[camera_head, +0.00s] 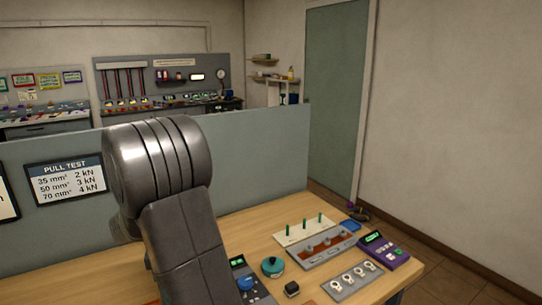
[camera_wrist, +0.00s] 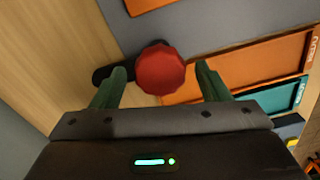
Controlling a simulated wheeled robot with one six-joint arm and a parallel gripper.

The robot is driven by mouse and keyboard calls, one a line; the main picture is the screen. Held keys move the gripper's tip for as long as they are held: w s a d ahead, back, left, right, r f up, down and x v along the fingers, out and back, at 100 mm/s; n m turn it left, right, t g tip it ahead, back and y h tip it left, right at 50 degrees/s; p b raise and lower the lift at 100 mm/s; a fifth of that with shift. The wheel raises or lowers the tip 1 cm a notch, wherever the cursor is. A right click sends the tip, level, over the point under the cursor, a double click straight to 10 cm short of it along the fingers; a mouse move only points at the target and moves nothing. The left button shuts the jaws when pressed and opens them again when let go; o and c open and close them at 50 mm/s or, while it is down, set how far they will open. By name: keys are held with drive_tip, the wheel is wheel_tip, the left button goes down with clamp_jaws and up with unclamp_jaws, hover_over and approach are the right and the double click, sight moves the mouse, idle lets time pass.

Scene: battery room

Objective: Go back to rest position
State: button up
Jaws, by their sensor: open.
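My gripper (camera_wrist: 163,76) shows in the wrist view with its two green fingers spread wide. A red, many-sided knob (camera_wrist: 160,70) appears in the gap between the fingertips, with space on either side, so nothing is gripped. How far the knob lies beyond the fingertips is hard to tell. In the head view my grey arm rises over the left part of the bench, and my gripper does not show there.
The wooden bench (camera_head: 262,215) holds a board with green pegs (camera_head: 303,232), a teal round knob (camera_head: 273,266), a purple meter (camera_head: 384,250) and a grey connector plate (camera_head: 352,281). A grey partition (camera_head: 255,150) stands behind. Orange trays (camera_wrist: 265,65) lie near the red knob.

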drive_tip(key=shift+r, duration=0.1)
idle(0.3)
wheel_tip(320, 180, up, 13)
wheel_tip(320, 180, down, 13)
drive_tip(key=shift+f, duration=0.2)
drive_tip(key=m, duration=0.4)
drive_tip(key=shift+r+m, duration=0.1)
drive_tip(key=shift+m, duration=0.3)
drive_tip(key=m, duration=0.4)
drive_tip(key=shift+m, duration=0.4)
drive_tip(key=m, duration=0.4)
drive_tip(key=shift+m, duration=2.5)
